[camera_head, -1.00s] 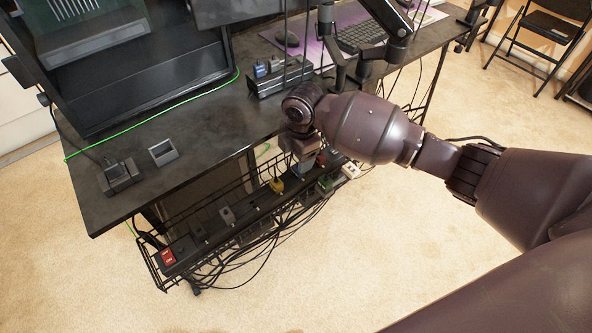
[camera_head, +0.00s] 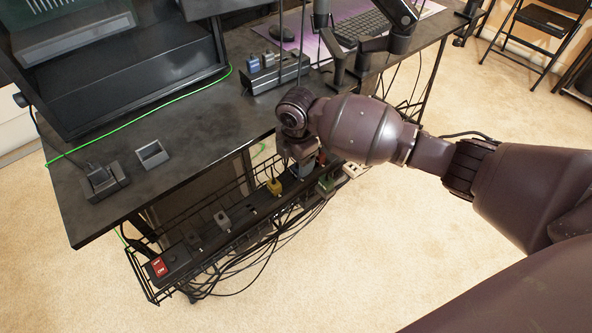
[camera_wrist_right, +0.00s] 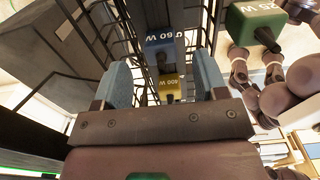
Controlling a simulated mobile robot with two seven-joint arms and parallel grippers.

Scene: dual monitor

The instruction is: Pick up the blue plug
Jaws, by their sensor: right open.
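The blue plug (camera_wrist_right: 160,50), with a white "60 W" marking, shows in the right wrist view between and just beyond the fingertips of my right gripper (camera_wrist_right: 163,72). The gripper is open, with one pale blue finger on each side of the plug; whether either touches it I cannot tell. In the head view my right gripper (camera_head: 302,163) points down over the power strip in the wire tray, and the blue plug is not clearly distinguishable there. My left gripper is out of view.
A yellow plug (camera_head: 273,187) is close beside the gripper. Green (camera_head: 327,185) and white (camera_head: 350,170) plugs are on its other side. The wire tray (camera_head: 150,293) hangs below the desk edge (camera_head: 110,226), with dangling cables.

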